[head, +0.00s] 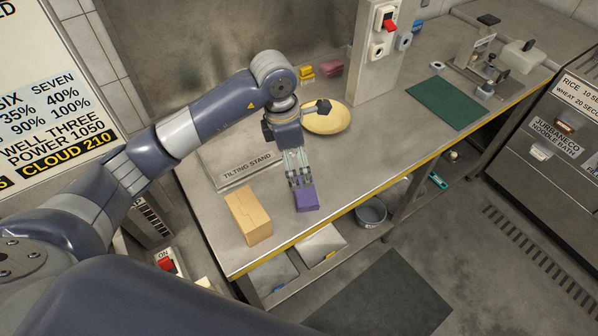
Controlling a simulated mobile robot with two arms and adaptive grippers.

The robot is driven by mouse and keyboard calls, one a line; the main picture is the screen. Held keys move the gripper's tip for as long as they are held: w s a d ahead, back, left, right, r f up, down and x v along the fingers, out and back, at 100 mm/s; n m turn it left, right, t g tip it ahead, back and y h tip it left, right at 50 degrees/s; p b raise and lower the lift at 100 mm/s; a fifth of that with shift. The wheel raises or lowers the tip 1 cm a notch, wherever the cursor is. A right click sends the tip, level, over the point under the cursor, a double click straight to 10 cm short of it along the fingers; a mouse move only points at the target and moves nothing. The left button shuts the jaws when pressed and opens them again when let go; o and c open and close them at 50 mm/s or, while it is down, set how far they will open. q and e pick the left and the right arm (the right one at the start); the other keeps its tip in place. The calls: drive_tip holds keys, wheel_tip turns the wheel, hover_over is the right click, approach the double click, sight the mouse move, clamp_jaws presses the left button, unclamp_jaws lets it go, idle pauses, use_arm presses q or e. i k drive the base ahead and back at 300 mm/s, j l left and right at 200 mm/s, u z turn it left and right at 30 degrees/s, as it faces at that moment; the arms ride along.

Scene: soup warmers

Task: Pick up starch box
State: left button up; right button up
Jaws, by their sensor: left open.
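No label reading starch shows, so I cannot tell which box is the starch box. A small purple box (307,201) lies on the steel table (372,188) near its front edge. A taller tan box (249,217) stands to its left at the table's front left. My left gripper (301,184) points down at the purple box, open, with its fingertips at the box's far upper part. I cannot tell whether the fingers touch it or straddle it. My right gripper is not in view.
A tilting stand (240,160) lies left of my left gripper, and a yellow bowl (327,119) is behind it. Red (331,67) and yellow (306,72) blocks lie at the back. A green mat (446,103) lies to the right. The table middle is clear.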

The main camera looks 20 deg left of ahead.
sight(253, 222)
drive_tip(key=k+l, duration=0.25)
drive_tip(key=k, duration=0.25)
drive_tip(key=k+l, duration=0.2)
drive_tip(key=k, duration=0.25)
